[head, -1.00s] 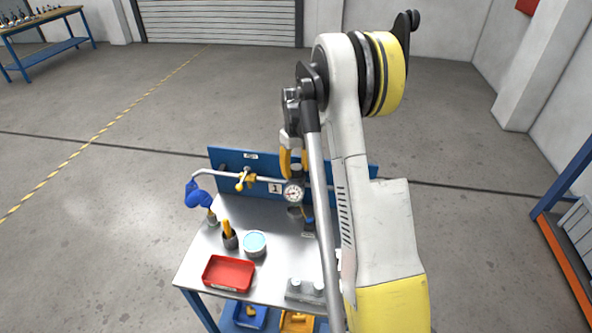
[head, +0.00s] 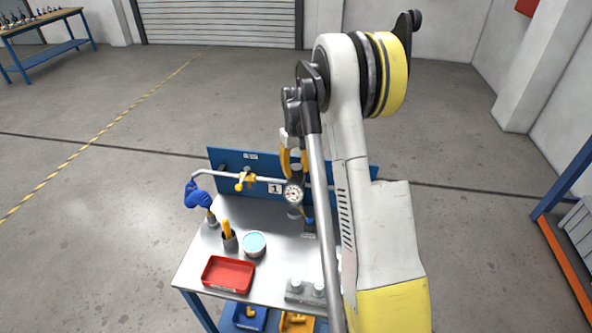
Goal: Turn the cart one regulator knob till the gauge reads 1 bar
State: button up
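The cart (head: 192,268) has a steel top and a blue back panel (head: 228,163) with a "1" label (head: 275,188). A pipe with a yellow-handled valve (head: 245,181) runs along the panel. The round white pressure gauge (head: 293,194) faces me; its needle is too small to read. My gripper (head: 293,162), with yellow and dark parts, points down right above the gauge at the regulator. The regulator knob is hidden behind my gripper and arm, so I cannot tell whether the fingers are closed on it.
On the cart top are a red tray (head: 229,274), a tin with pale blue contents (head: 254,244), a dark cup with a yellow item (head: 229,236), a blue item (head: 198,195) at the left and a grey block (head: 305,290). A blue rack (head: 566,190) stands at the right.

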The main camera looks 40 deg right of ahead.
aim_at(294, 168)
jog(key=shift+o, duration=0.2)
notch_tip(294, 168, up, 12)
dwell(0.5)
dwell(0.4)
jog(key=s+a+n+t+b, duration=0.15)
jog(key=s+a+b, duration=0.25)
jog(key=a, duration=0.4)
jog(key=s+a+m+t+b, duration=0.1)
jog(key=s+a+t+b, duration=0.1)
jog(key=s+a+b, duration=0.45)
jog(key=s+a+f+n+t+b, duration=0.1)
jog(key=s+a+f+t+b, duration=0.2)
jog(key=s+a+f, duration=0.7)
jog(key=s+a+b, duration=0.2)
jog(key=a, duration=0.1)
jog(key=shift+a+f+n+t, duration=0.15)
jog(key=shift+a+n+t, duration=0.2)
jog(key=shift+a, duration=0.05)
